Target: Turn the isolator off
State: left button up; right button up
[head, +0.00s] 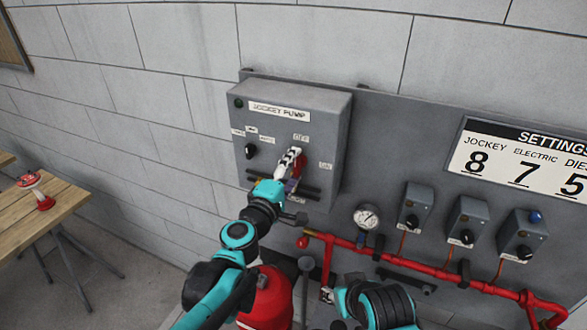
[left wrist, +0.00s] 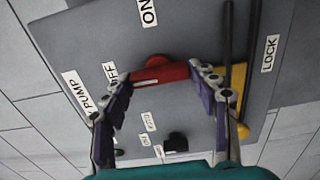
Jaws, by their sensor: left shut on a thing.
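The grey jockey pump box (head: 326,110) is on the wall panel. Its red isolator handle (head: 299,167) is partly hidden by my left gripper (head: 287,172) in the head view. In the left wrist view, the red handle (left wrist: 160,73) lies between the fingers of my left gripper (left wrist: 158,86), which are shut on it. One end of the bar is near the OFF label (left wrist: 110,71), the other beside a yellow part (left wrist: 238,85). The ON label (left wrist: 148,12) is off to the side of the bar.
A small black knob (head: 250,151) is left of the handle. A pressure gauge (head: 367,217), red pipes (head: 420,273) and several small switch boxes (head: 468,220) are at lower right. A wooden table (head: 60,205) with a red-and-white object (head: 38,188) stands left.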

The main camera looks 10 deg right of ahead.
pick_arm(q)
jog(key=o, duration=1.2)
jog(key=shift+a, duration=0.1)
jog(key=shift+c, duration=0.2)
jog(key=v, duration=1.2)
jog(key=shift+f, duration=0.1)
jog(key=s+a+f+m+g+y+b, duration=0.2)
jog(key=s+a+f+m+b, duration=0.15)
jog(key=f+b, duration=0.45)
jog(key=s+a+f+m+g+y+b, duration=0.25)
jog(key=a+f+b, duration=0.2)
jog(key=f, duration=0.85)
jog(key=s+a+f+m+g+y+b, duration=0.1)
jog(key=s+a+f+m+b, duration=0.3)
jog(key=f, duration=0.6)
jog(key=s+a+f+m+g+y+b, duration=0.1)
jog(key=s+a+f+g+y+b, duration=0.1)
jog(key=a+f, duration=0.6)
jog(key=s+a+y+b, duration=0.1)
jog(key=a+y+b, duration=0.1)
jog(key=b, duration=0.1)
jog(key=shift+s+f, duration=0.2)
jog(key=shift+s, duration=0.15)
